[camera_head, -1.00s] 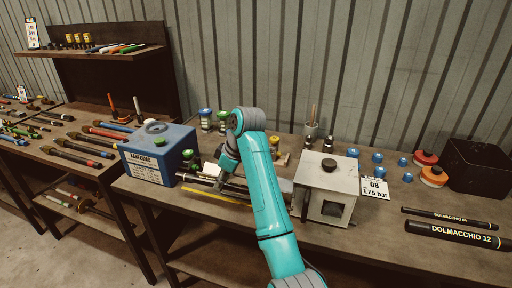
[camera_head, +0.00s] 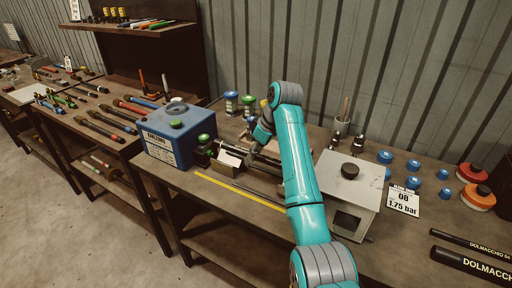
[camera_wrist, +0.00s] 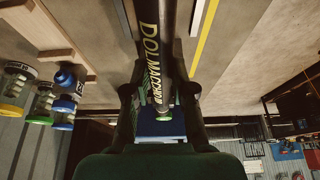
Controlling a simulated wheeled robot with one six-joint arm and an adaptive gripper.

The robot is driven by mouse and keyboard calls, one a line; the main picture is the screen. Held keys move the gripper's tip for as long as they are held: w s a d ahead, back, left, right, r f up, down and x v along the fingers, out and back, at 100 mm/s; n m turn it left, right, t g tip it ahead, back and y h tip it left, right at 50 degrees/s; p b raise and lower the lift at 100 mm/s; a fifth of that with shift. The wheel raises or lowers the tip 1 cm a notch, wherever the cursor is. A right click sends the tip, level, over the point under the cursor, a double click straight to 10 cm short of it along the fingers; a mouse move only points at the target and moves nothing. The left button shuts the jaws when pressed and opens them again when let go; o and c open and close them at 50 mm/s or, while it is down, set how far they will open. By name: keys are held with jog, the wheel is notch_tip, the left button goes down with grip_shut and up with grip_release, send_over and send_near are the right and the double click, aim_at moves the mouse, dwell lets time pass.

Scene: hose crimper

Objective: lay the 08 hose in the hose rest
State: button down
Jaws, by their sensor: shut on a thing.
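My gripper (camera_head: 256,146) is over the workbench, just right of the blue box. In the wrist view my gripper (camera_wrist: 162,100) is shut around a thick black hose (camera_wrist: 152,45) lettered "DOLMACCHIO"; the number is hard to read. The hose runs between the fingers, and in the head view it is mostly hidden by my arm. A dark long fixture with a pale card (camera_head: 231,157) lies below the gripper, between the blue box and the grey machine. I cannot tell for sure whether it is the hose rest, or whether the hose touches it.
The blue box (camera_head: 178,135) stands close at left, and the grey machine (camera_head: 347,180) with a "08 1.75 bar" card (camera_head: 403,201) at right. A yellow strip (camera_head: 235,192) lies along the bench front. Green- and blue-topped pieces (camera_head: 232,102) stand behind.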

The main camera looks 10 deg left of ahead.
aim_at(263, 156)
jog(key=shift+a+f, duration=0.1)
jog(key=shift+f, duration=2.7)
jog(key=c, duration=0.9)
grip_release()
jog(key=shift+v, duration=3.75)
